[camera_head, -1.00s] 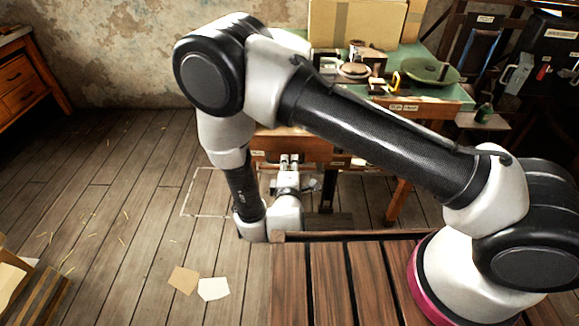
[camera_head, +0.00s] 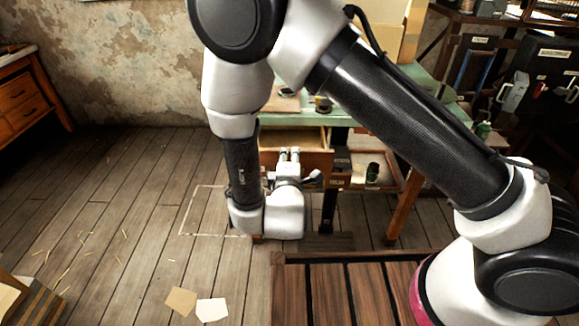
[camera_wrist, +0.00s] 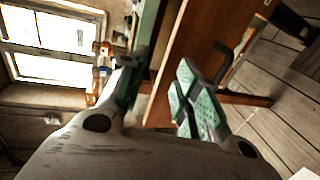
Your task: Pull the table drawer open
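The table drawer (camera_head: 303,161) is wooden and stands partly pulled out below the green-topped table (camera_head: 340,118). Its pale inside shows above the front in the head view. My gripper (camera_head: 289,154) is at the drawer front. In the wrist view, the brown drawer front (camera_wrist: 200,45) fills the middle, with a dark bar handle (camera_wrist: 223,62). My gripper (camera_wrist: 157,92) has its fingers spread apart there, and the green-padded right finger is close beside the handle. Whether it touches or hooks the handle is not clear.
My arm covers much of the table. A small dark green item (camera_head: 372,171) sits on a shelf right of the drawer. A wooden slatted platform (camera_head: 320,290) is in front. Two paper pieces (camera_head: 212,309) lie on the floor. The floor at left is mostly clear.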

